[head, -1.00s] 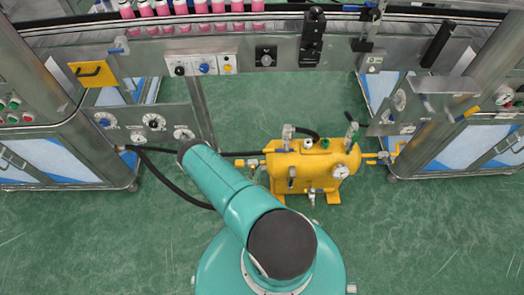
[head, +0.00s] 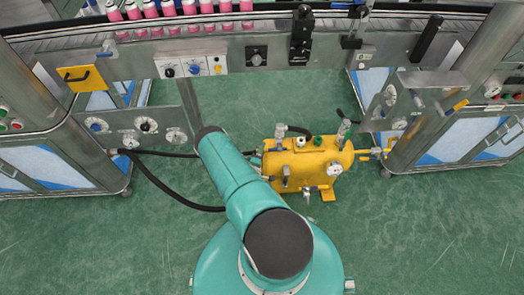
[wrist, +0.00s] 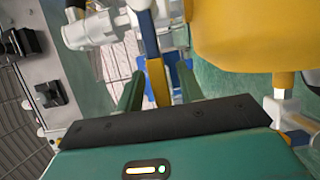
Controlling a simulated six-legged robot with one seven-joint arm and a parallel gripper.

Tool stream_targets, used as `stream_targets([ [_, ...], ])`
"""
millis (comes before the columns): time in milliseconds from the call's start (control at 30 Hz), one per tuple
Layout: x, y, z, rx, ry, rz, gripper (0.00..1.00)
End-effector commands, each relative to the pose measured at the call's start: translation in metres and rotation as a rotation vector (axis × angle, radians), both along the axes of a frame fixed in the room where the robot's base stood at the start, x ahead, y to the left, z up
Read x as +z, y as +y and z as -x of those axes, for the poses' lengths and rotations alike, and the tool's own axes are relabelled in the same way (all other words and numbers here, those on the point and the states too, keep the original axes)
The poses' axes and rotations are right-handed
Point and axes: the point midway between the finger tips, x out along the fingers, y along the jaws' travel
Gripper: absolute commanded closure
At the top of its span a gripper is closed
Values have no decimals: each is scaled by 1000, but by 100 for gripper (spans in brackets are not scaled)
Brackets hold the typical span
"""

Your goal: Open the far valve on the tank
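The yellow tank (head: 318,158) stands on the green floor right of my arm in the head view. Silver valves rise from its top at the left (head: 281,133) and right (head: 343,131), and another fitting is on its front (head: 285,176). In the wrist view the tank (wrist: 245,35) fills the upper right. My gripper (wrist: 161,90) is open, its green fingers apart on either side of a narrow blue and yellow lever (wrist: 152,55). A silver valve body (wrist: 95,30) is beside the lever. I cannot tell whether the fingers touch it. The head view does not show my gripper.
A steel conveyor with pink bottles (head: 190,8) runs along the back, with a control panel (head: 192,66) below. Steel cabinets stand left (head: 60,160) and right (head: 440,155). A black hose (head: 165,190) lies on the floor left of my arm. The front floor is clear.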

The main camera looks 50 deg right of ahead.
Motion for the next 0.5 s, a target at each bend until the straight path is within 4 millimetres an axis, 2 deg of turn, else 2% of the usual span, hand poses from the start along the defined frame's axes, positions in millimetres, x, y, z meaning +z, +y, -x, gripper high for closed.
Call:
stream_targets([
  [167,0,0,0,0,0,0,63],
  [300,0,0,0,0,0,0,90],
  [367,0,0,0,0,0,0,100],
  [500,0,0,0,-1,0,0,100],
])
